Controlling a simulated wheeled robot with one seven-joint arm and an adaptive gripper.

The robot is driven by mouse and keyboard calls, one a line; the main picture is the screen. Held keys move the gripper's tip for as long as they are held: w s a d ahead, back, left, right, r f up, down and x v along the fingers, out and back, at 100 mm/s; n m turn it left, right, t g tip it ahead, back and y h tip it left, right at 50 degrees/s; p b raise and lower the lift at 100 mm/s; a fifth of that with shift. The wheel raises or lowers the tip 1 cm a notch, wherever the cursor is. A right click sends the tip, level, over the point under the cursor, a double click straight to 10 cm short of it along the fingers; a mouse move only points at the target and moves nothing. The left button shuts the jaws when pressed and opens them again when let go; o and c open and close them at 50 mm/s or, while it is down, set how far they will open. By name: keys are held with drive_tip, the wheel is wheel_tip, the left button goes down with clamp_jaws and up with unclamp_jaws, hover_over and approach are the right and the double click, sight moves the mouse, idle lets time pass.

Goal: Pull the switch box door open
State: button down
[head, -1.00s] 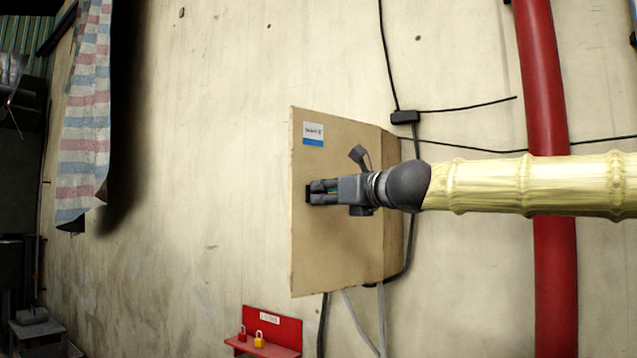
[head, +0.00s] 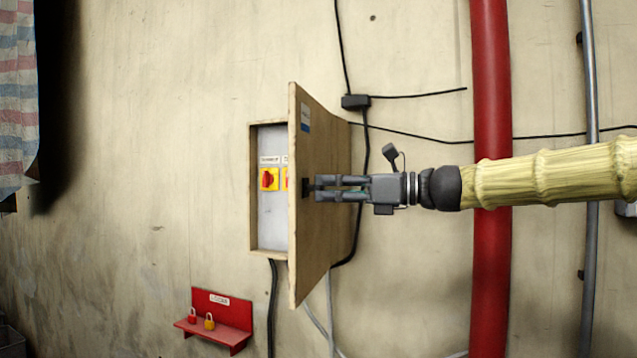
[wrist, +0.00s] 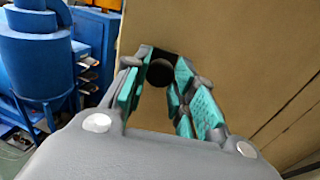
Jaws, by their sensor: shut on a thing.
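The switch box (head: 252,190) is mounted on the wall, and its brown door (head: 318,240) stands partly open, swung out to the right. A red-on-yellow rotary switch (head: 269,179) shows inside, with a second one partly hidden behind the door edge. My gripper (head: 316,188) is at the door's outer face, shut on the dark door handle (head: 306,188). In the wrist view the teal-padded fingers (wrist: 170,85) close around the dark round handle (wrist: 160,72) against the brown door panel (wrist: 235,50).
A red pipe (head: 491,120) and a grey pipe (head: 589,150) run up the wall on the right, behind my arm. A red padlock shelf (head: 222,315) is below left of the box. A striped cloth (head: 17,90) hangs far left. Blue machinery (wrist: 40,55) shows in the wrist view.

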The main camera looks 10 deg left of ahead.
drive_tip(key=shift+w+d+n+g+p, duration=0.2)
drive_tip(key=shift+d+n+g, duration=0.15)
drive_tip(key=shift+d+g, duration=0.3)
drive_tip(key=shift+w+d+n+g+p, duration=0.1)
drive_tip(key=shift+d+n+g+p, duration=0.1)
drive_tip(key=shift+d+n+g, duration=0.35)
drive_tip(key=shift+d, duration=0.2)
drive_tip(key=c, duration=1.1)
unclamp_jaws()
drive_tip(key=d, duration=1.2)
drive_tip(key=shift+w+d, duration=0.1)
drive_tip(key=shift+w, duration=0.05)
